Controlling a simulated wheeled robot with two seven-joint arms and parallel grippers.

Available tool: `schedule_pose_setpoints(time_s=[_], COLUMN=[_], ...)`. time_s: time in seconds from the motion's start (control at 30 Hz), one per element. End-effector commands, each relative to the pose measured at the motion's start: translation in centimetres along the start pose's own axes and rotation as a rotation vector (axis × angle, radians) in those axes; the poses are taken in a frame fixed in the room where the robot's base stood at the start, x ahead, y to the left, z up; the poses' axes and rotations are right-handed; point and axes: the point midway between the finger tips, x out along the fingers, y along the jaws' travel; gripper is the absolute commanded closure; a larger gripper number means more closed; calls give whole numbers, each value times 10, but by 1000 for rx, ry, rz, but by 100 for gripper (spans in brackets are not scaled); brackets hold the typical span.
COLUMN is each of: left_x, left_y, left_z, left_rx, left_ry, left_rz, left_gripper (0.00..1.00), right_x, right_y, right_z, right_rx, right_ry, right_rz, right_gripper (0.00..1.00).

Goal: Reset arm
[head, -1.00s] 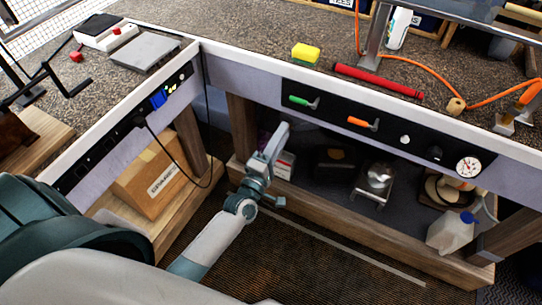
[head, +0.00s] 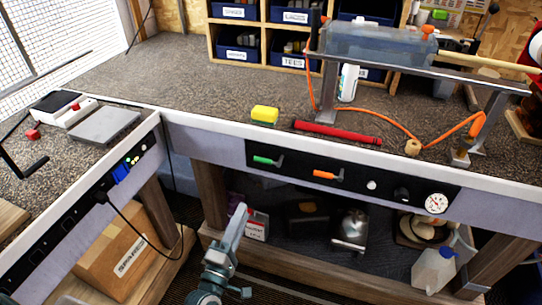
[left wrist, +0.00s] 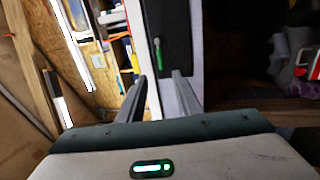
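My left arm's grey gripper (head: 238,222) points up in front of the workbench, low in the head view. In the left wrist view its two fingers (left wrist: 160,98) stand apart with nothing between them, facing the bench's front panel. A green-handled lever (head: 267,161) on that panel also shows in the left wrist view (left wrist: 158,52), beyond the fingers. An orange-handled lever (head: 328,175) sits to its right. My right arm is in neither view. A red grip (head: 338,132) lies on the bench top, apart from my gripper.
A yellow sponge (head: 264,115) and an orange hose (head: 395,122) are on the bench top. A clear tank (head: 370,48) stands on a raised frame. Below are a cardboard box (head: 118,255) and a white jug (head: 433,268). A black cable hangs at the left.

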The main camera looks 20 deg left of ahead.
Motion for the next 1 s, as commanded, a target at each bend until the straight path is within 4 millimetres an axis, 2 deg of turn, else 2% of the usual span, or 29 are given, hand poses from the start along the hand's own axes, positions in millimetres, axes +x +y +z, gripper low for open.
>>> schedule_pose_setpoints(time_s=[0.2,0.27,0.37,0.47,0.53,0.67,0.8,0.87,1.0], left_x=[-1,-4,-10,-24,-37,-74,-126,-152,-215], left_y=[-7,-16,-42,-82,-116,-185,-256,-284,-340], left_z=[2,4,10,19,27,42,58,64,76], left_rx=[21,49,132,259,369,600,843,942,1151], left_ry=[-4,-11,-32,-72,-114,-228,-388,-467,-668], left_rz=[-14,-32,-83,-158,-222,-351,-475,-521,-607], left_gripper=[68,68,68,68,68,68,68,68,68], right_x=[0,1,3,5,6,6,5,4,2], right_y=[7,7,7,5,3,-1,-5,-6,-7], right_z=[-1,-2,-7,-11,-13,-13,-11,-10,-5], right_rx=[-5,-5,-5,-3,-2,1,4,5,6], right_ry=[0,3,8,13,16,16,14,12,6], right_rz=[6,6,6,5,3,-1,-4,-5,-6], right_gripper=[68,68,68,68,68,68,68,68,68])
